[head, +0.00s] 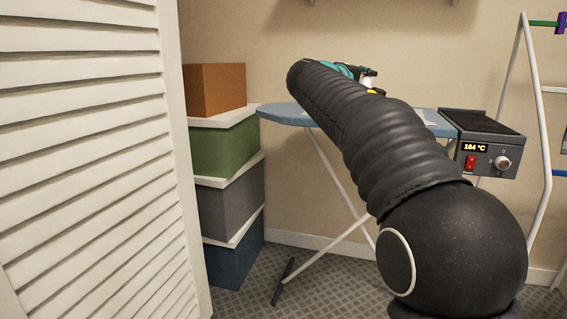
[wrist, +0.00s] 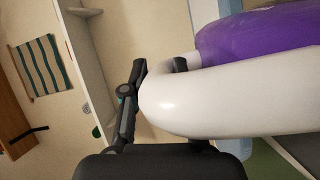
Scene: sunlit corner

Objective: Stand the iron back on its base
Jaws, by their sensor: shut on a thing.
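The iron shows in the wrist view as a thick white handle (wrist: 205,100) with a purple body (wrist: 255,40) behind it at the upper right. My gripper (wrist: 160,68) is shut on the white handle near its rounded left end. One finger shows at the handle's left, and only the dark tip of the other shows above it. In the head view my arm hides most of the iron and gripper. The base, a dark grey box (head: 488,145) with a red switch, a knob and a "184 °C" display, is at the right end of the blue ironing board (head: 285,113).
Stacked boxes (head: 230,205) with an orange-brown box (head: 215,90) on top stand left of the board. A white louvred door (head: 85,160) fills the left. A white drying rack (head: 540,120) stands at the right. The wrist view shows a striped cloth (wrist: 45,65) by a pale shelf (wrist: 92,80).

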